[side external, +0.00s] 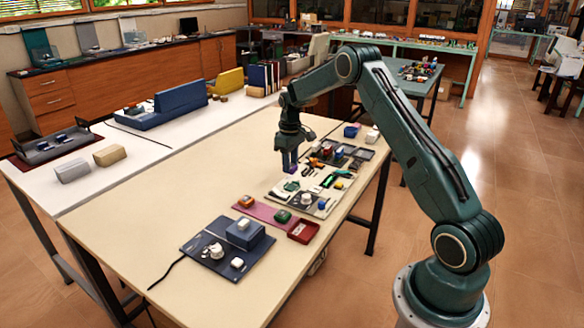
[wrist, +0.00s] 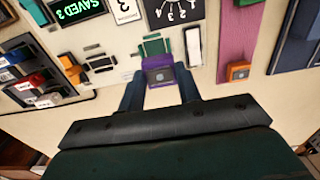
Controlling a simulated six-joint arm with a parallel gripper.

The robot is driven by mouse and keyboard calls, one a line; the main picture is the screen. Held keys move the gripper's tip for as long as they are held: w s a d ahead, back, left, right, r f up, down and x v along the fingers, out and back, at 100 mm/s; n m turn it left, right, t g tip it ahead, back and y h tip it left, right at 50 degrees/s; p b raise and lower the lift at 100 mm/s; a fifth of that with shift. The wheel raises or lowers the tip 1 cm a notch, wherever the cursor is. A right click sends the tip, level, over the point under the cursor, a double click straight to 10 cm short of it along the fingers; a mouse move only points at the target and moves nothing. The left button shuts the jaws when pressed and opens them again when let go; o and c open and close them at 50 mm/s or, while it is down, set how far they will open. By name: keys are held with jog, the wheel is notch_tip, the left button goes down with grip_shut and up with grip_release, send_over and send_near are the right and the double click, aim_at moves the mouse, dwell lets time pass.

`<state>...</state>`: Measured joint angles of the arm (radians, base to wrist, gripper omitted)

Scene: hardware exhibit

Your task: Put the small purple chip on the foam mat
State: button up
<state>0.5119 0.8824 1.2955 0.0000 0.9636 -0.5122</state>
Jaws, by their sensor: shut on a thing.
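The small purple chip (wrist: 160,77) has a grey top face and sits between my fingertips in the wrist view. My gripper (wrist: 160,90) is shut on it. In the side view my gripper (side external: 289,163) points down over the far part of the cream table, with the purple chip (side external: 290,169) at its tips. I cannot tell whether the chip touches the table. Which surface is the foam mat is unclear; a flat pink mat (side external: 261,212) lies nearer the camera, and it shows as a pink strip (wrist: 236,45) in the wrist view.
A green part (wrist: 153,46) lies just beyond the chip, beside a white block (wrist: 193,46). A dark mat (side external: 205,263) with a blue-grey block (side external: 241,233) lies near the front. Small parts crowd the right side; the table's left part is clear.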

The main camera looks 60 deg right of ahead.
jog(key=a, duration=1.4)
jog(key=shift+w+r, duration=0.25)
jog(key=shift+w, duration=0.05)
jog(key=shift+a+f, duration=0.1)
jog(key=shift+f, duration=0.1)
jog(key=shift+f, duration=2.9)
jog(key=shift+f, duration=0.65)
jog(key=o, duration=0.9)
jog(key=shift+o, duration=0.5)
jog(key=o, duration=0.3)
